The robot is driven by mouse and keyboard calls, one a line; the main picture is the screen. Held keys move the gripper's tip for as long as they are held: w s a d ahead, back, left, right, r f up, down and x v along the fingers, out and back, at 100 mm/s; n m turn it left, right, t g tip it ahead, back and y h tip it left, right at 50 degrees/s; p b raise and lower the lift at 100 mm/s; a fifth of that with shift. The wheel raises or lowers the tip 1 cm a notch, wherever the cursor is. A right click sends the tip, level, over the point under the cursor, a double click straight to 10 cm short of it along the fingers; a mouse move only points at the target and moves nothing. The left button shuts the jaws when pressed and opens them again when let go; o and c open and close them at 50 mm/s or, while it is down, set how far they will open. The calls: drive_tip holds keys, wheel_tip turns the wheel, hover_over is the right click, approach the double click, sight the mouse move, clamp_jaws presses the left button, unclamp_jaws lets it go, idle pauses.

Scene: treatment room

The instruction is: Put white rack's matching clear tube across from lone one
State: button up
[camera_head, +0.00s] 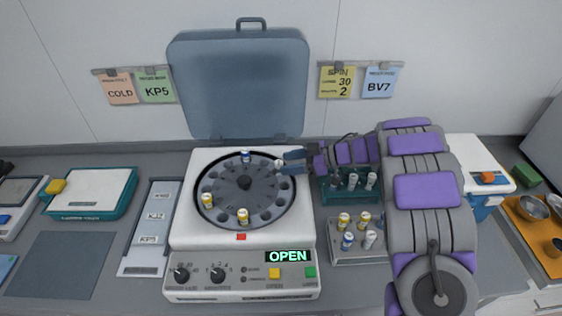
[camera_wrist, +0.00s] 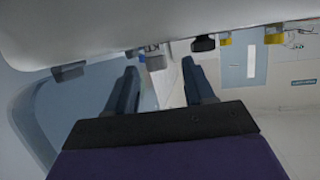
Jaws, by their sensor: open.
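The open centrifuge (camera_head: 180,235) has a round dark rotor (camera_head: 262,197). In it stand a blue-capped tube (camera_head: 245,156) at the back and yellow-capped tubes at the left (camera_head: 207,200) and front (camera_head: 242,215). A pale, clear-looking tube (camera_head: 279,163) is at the rotor's back right, roughly across from the left yellow one. My gripper (camera_head: 284,161) is open around or right beside this tube; I cannot tell if it is fully seated. In the wrist view my gripper (camera_wrist: 160,66) shows its fingers apart. The white rack (camera_head: 345,260) holds yellow-, blue- and pale-capped tubes.
A green rack (camera_head: 326,196) with several pale tubes stands under my arm, partly hidden. The raised lid (camera_head: 240,85) stands behind the rotor. The centrifuge display (camera_head: 289,256) reads OPEN. A label stand (camera_head: 150,228) and a teal-edged box (camera_head: 92,192) are left.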

drive_tip(key=p+v, duration=0.2)
drive_tip(key=v, duration=0.6)
drive_tip(key=w+d+r+m+t+h, duration=0.5)
drive_tip(key=w+d+r+t+h, duration=0.3)
drive_tip(key=w+r+t, duration=0.4)
drive_tip(key=s+d+r+m+g+h, duration=0.2)
drive_tip(key=s+d+r+m+h, duration=0.5)
drive_tip(key=s+d+h, duration=0.3)
drive_tip(key=s+a+f+m+g, duration=0.1)
drive_tip(key=s+f+m+g, duration=0.2)
drive_tip(key=s, duration=0.8)
drive_tip(key=s+a+f+m+g, duration=0.25)
drive_tip(key=s+g, duration=0.25)
drive_tip(key=s, duration=0.5)
drive_tip(key=s+a+f+g+y, duration=0.1)
drive_tip(key=s+a, duration=0.3)
drive_tip(key=s, duration=0.4)
drive_tip(key=s+a+f+n+g+y, duration=0.1)
drive_tip(key=s+a+f+g, duration=0.2)
drive_tip(key=s, duration=0.5)
drive_tip(key=s+a+f+g+y, duration=0.2)
drive_tip(key=s+a, duration=0.4)
drive_tip(key=s, duration=0.2)
drive_tip(key=shift+f+n, duration=0.2)
drive_tip(key=shift+n, duration=0.15)
